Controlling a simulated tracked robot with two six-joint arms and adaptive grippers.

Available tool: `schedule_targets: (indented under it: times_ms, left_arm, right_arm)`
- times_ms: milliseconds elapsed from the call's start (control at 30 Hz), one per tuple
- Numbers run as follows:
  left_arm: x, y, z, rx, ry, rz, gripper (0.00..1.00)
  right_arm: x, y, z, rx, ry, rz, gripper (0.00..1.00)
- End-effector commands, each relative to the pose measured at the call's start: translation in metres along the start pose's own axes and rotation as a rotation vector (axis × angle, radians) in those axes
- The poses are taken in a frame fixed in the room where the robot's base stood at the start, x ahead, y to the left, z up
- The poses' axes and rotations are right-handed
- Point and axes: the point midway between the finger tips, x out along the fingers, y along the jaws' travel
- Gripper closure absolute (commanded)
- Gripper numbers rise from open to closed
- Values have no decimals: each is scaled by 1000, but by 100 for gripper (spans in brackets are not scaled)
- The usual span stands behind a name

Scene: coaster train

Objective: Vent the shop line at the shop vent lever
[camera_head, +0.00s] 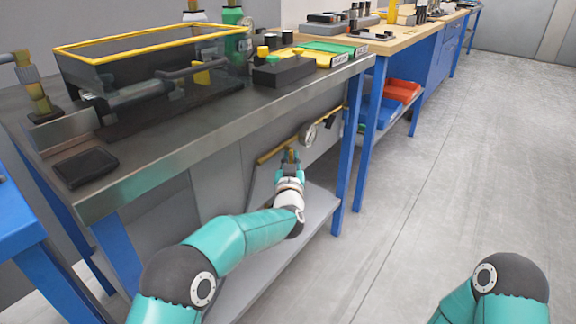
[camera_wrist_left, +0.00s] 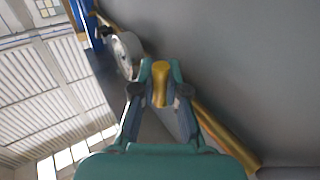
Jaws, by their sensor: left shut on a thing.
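The brass shop line (camera_head: 270,154) runs along the panel below the grey bench top. A round pressure gauge (camera_head: 308,134) sits on it; the gauge also shows in the left wrist view (camera_wrist_left: 127,54). My left gripper (camera_head: 290,157) reaches under the bench edge to the line, just left of the gauge. In the left wrist view its fingers (camera_wrist_left: 160,88) are shut on a yellow handle (camera_wrist_left: 160,80), which looks like the shop vent lever. The fingers hide part of the handle and its joint with the pipe. My right gripper is out of view; only my right arm shows.
The steel bench top (camera_head: 190,148) overhangs my left arm, with a lower shelf (camera_head: 262,262) beneath it. A blue bench leg (camera_head: 349,140) stands right of the gauge. A yellow-rimmed tank (camera_head: 150,44) is on the bench. The floor to the right is clear.

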Motion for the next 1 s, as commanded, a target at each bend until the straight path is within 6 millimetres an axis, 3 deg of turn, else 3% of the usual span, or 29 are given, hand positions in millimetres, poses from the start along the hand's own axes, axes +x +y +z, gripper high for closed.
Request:
schedule_targets:
  times_ms: [267,300,433,767,1000]
  left_arm:
    - [0,0,1,-3,1,0,100]
    - [0,0,1,-3,1,0,81]
    - [0,0,1,-3,1,0,61]
    - [-1,0,0,-2,1,0,61]
    - [-15,1,0,-2,1,1,61]
  right_arm:
    - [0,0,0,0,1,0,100]
    - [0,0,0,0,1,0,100]
    - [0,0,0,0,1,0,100]
    - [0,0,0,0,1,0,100]
    - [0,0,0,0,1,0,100]
